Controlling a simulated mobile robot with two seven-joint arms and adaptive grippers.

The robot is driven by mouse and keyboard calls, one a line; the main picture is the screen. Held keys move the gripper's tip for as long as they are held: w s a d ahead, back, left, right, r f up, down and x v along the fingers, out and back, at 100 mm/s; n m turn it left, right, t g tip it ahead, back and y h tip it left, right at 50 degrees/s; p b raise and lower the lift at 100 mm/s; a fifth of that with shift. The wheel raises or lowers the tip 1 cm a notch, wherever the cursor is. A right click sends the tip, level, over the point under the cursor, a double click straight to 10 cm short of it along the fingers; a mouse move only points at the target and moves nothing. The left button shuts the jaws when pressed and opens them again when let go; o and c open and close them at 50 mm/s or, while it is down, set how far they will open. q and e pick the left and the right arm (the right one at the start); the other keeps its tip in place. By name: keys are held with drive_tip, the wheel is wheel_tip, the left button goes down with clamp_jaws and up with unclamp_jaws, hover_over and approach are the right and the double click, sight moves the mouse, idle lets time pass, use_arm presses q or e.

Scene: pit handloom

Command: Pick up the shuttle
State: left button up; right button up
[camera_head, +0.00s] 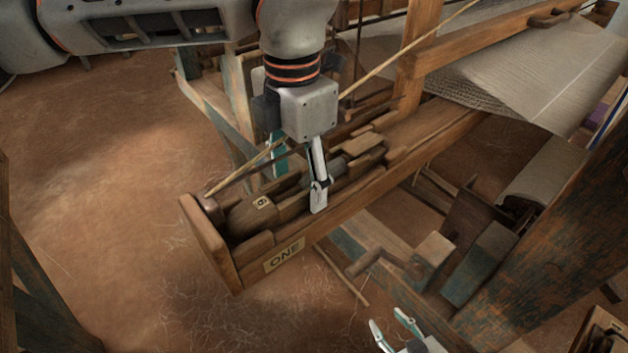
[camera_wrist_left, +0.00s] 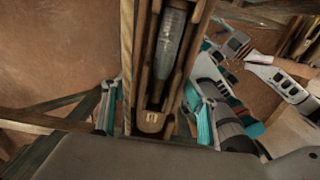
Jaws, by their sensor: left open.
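The wooden shuttle (camera_head: 250,213), with a small numbered tag on its end, lies in a narrow wooden box (camera_head: 345,212) labelled ONE. In the left wrist view the shuttle (camera_wrist_left: 151,121) lies lengthwise, with a grey bobbin (camera_wrist_left: 169,45) in its hollow. My left gripper (camera_head: 298,175) is open above the box. Its fingers are on opposite sides of the box, and the wrist view shows the shuttle between the fingers (camera_wrist_left: 155,118). The housing hides part of the shuttle from the head camera. My right gripper (camera_head: 390,322) is open and empty at the bottom edge, away from the box.
A slanting wooden stick (camera_head: 400,55) passes near my left wrist. Loom posts (camera_head: 412,50) and pale cloth (camera_head: 530,75) stand at upper right. A thick worn beam (camera_head: 555,235) crosses the right side. The earthen floor (camera_head: 100,190) on the left is largely clear.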

use_arm(q)
drive_tip(key=shift+f, duration=0.15)
drive_tip(key=c, duration=1.4)
wheel_tip(320, 180, up, 20)
drive_tip(key=p, duration=0.1)
